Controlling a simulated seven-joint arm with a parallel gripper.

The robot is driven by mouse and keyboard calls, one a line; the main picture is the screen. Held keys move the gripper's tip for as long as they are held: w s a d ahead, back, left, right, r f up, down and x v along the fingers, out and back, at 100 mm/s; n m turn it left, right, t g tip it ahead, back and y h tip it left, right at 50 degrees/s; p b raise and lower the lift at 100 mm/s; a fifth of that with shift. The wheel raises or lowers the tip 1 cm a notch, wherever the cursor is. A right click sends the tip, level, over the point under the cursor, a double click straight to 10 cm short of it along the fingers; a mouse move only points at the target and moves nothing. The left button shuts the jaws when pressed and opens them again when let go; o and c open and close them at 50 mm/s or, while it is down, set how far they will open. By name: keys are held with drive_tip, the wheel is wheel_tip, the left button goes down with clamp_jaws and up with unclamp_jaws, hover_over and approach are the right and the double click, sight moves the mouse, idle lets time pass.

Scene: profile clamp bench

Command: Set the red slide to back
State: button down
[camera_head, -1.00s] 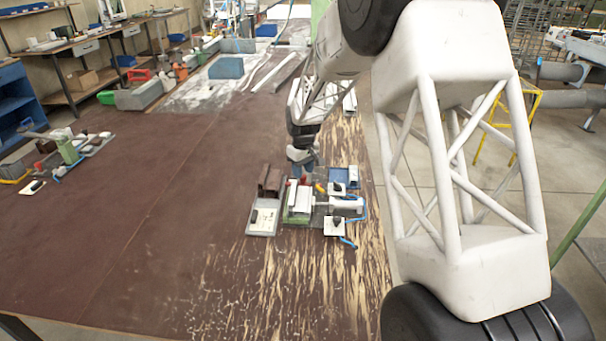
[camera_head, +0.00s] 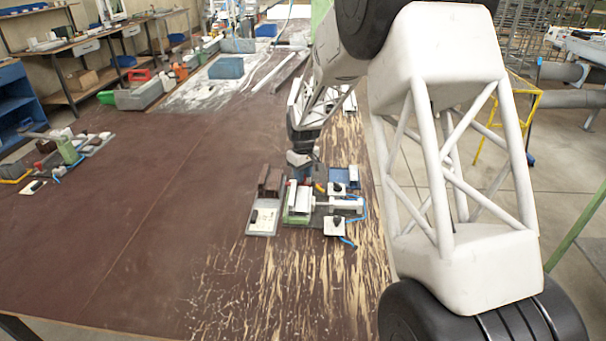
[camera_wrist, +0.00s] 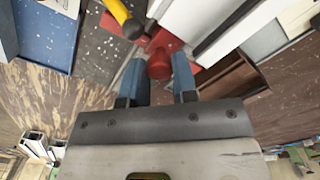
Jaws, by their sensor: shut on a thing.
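The red slide (camera_wrist: 165,42) with its round red knob shows in the wrist view between my gripper's two blue fingers. My gripper (camera_wrist: 161,82) is shut on the red slide's knob. In the head view my gripper (camera_head: 303,178) points down at the far side of the clamp fixture (camera_head: 298,218). The slide is mostly hidden there by the gripper. A white profile (camera_wrist: 190,18) lies right beside the slide in the wrist view.
A speckled blue tray (camera_wrist: 40,35) is at left, and a brown channel piece (camera_wrist: 230,78) at right.

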drive_tip(key=w, duration=1.2)
drive_tip(key=shift+w, duration=0.1)
drive_tip(key=shift+r, duration=0.1)
drive_tip(key=c, duration=1.2)
unclamp_jaws()
drive_tip(key=shift+o, duration=0.2)
wheel_tip(320, 180, up, 8)
